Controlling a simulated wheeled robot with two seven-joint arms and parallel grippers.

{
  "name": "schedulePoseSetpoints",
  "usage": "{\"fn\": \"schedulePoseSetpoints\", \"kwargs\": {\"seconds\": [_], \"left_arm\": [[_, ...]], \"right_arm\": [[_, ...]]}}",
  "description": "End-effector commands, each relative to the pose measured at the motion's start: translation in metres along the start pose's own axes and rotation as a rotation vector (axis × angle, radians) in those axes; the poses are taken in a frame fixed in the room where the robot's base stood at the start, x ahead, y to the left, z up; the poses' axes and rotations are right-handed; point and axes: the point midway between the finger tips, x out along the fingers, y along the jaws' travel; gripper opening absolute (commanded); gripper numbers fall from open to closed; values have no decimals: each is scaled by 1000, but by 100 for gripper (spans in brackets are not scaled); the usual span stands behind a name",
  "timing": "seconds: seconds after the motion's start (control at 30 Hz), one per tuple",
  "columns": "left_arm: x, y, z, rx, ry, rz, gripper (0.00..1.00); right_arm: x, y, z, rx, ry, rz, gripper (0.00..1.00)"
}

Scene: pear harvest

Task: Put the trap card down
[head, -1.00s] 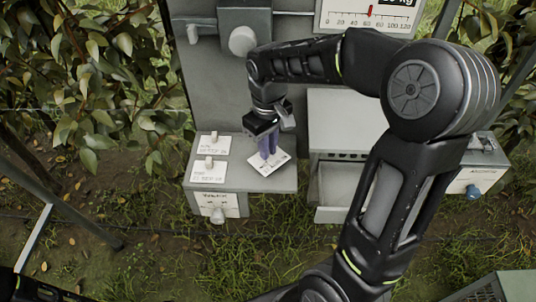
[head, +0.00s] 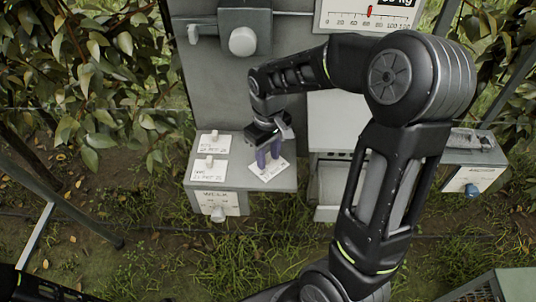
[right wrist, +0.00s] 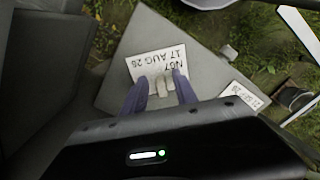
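The trap card (head: 268,171) is a white card with a small raised grip tab. It lies on the top of the grey box, near its right edge. In the right wrist view the card (right wrist: 140,66) reads "N67 17 AUG 26". My right gripper (head: 269,157) is right above it, with its purple fingers apart. In the right wrist view the fingers stand on either side of the tab (right wrist: 160,87), with a gap showing. My left gripper is not in view.
Two more tabbed cards (head: 212,144) (head: 208,169) lie on the left of the grey box (head: 238,182). A grey panel with a dial scale (head: 368,17) stands behind. A grey open-fronted bin (head: 328,190) is to the right. Leafy branches hang at the left.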

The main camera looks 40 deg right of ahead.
Motion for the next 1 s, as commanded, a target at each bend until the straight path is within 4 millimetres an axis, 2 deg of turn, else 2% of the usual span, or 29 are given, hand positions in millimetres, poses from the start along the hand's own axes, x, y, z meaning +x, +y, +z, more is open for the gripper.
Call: {"fn": "schedulePoseSetpoints", "kwargs": {"seconds": [0.27, 0.43, 0.57, 0.8, 1.0], "left_arm": [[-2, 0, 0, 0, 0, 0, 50], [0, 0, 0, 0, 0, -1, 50], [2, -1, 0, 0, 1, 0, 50], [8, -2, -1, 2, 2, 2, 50], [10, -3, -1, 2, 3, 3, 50]], "right_arm": [[-2, 0, 0, 0, 0, 0, 35], [-13, 0, -1, 1, 3, 1, 35], [-34, 0, -1, 0, 6, 1, 35], [-85, 0, -1, 0, 6, 2, 35], [-115, 0, -1, 0, 2, 0, 35]]}}
